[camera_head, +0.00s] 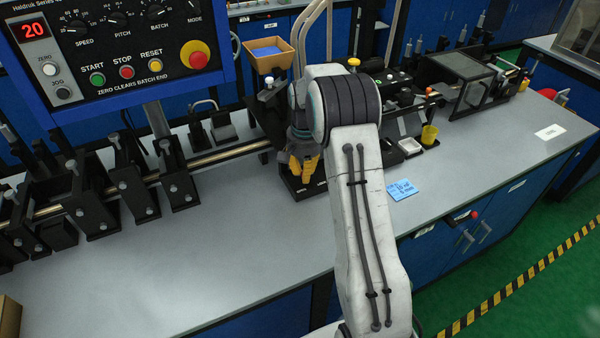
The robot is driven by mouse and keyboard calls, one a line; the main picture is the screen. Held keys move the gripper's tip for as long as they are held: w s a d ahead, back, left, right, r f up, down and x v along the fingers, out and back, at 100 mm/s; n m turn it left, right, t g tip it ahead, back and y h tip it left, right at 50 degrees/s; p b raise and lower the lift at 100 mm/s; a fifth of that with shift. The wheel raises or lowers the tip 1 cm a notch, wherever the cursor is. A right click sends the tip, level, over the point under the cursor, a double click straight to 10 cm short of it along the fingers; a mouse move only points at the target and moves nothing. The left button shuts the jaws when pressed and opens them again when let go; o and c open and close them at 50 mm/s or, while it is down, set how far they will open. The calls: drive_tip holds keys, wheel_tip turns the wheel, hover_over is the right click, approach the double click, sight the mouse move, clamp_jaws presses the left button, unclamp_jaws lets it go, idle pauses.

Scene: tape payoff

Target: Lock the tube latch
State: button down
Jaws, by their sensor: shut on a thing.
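My gripper (304,172) is beyond my white arm, pointing down with its yellow-orange fingertips close together. It is just above a low black block (300,190) on the grey bench. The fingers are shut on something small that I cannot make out. I cannot pick out the tube latch for certain. A steel tube (228,154) runs along the bench through black brackets and ends near the block. My arm and wrist hide what lies directly behind the gripper.
The control panel (125,75) with a red "20" display stands at upper left. Black brackets (127,185) line the tube. A tan bin (268,54) stands behind the gripper. The front bench is clear.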

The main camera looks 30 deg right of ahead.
sight(316, 176)
drive_tip(key=n, duration=0.2)
drive_tip(key=d+n, duration=0.2)
drive_tip(key=n, duration=0.1)
drive_tip(key=shift+d+f+n, duration=0.1)
drive_tip(key=shift+d+n, duration=0.15)
drive_tip(key=shift+n, duration=0.05)
drive_tip(key=shift+w+d+n+p, duration=0.15)
drive_tip(key=shift+d+n+p, duration=0.2)
drive_tip(key=shift+n, duration=0.7)
drive_tip(key=shift+w+d+n+p, duration=0.15)
drive_tip(key=shift+d+n, duration=0.3)
drive_tip(key=shift+n, duration=0.6)
drive_tip(key=c, duration=1.2)
unclamp_jaws()
drive_tip(key=shift+w, duration=0.1)
drive_tip(key=shift+c, duration=0.2)
drive_tip(key=shift+o, duration=0.3)
wheel_tip(316, 176, up, 12)
